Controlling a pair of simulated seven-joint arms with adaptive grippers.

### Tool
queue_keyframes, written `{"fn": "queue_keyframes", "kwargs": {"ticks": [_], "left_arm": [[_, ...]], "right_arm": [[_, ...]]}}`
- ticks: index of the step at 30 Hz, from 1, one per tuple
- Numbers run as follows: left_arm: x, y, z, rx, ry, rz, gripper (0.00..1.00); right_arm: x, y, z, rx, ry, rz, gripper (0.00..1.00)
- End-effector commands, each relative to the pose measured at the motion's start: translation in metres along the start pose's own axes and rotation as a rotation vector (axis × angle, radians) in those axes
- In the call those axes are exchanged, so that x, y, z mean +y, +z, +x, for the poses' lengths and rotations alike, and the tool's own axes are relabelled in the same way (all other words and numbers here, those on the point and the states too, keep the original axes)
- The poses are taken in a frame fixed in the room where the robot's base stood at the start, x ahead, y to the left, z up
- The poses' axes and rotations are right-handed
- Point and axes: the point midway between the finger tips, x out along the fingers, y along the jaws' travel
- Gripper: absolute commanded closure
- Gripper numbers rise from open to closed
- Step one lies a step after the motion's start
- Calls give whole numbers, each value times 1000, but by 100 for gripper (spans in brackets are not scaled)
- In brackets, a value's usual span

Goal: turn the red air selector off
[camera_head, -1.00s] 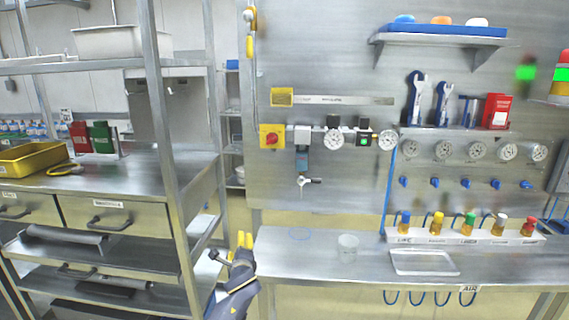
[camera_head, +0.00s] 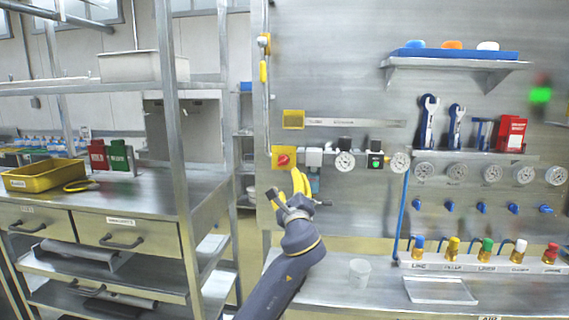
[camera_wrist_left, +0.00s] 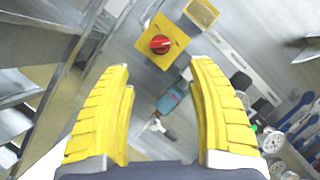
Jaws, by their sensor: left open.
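The red air selector (camera_head: 283,160) is a red knob on a square yellow plate (camera_head: 275,154) on the steel wall panel. In the left wrist view the red knob (camera_wrist_left: 160,44) lies ahead, above and between my fingertips, with clear space around it. My left gripper (camera_head: 301,181) is just below and right of the selector in the head view, apart from it as far as I can tell. Its yellow fingers (camera_wrist_left: 160,75) are spread open and empty. My right gripper is in neither view.
Right of the selector are round gauges (camera_head: 344,161) and a green-lit switch (camera_head: 376,161). A grey-blue filter unit (camera_wrist_left: 171,100) hangs below it. A steel shelf post (camera_head: 174,120) stands left. A clear beaker (camera_head: 359,272) stands on the bench below.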

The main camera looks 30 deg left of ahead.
Motion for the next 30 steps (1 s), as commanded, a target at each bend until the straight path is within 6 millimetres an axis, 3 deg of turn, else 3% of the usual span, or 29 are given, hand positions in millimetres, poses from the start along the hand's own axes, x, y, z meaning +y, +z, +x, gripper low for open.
{"fn": "queue_keyframes", "kwargs": {"ticks": [9, 18, 30], "left_arm": [[0, 0, 60, -1, 1, 1, 42], [1, 0, 106, -1, 2, 1, 42], [1, -1, 132, 1, 1, -2, 42]], "right_arm": [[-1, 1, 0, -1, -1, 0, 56], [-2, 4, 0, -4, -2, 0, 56], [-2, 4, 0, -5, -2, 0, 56]]}}
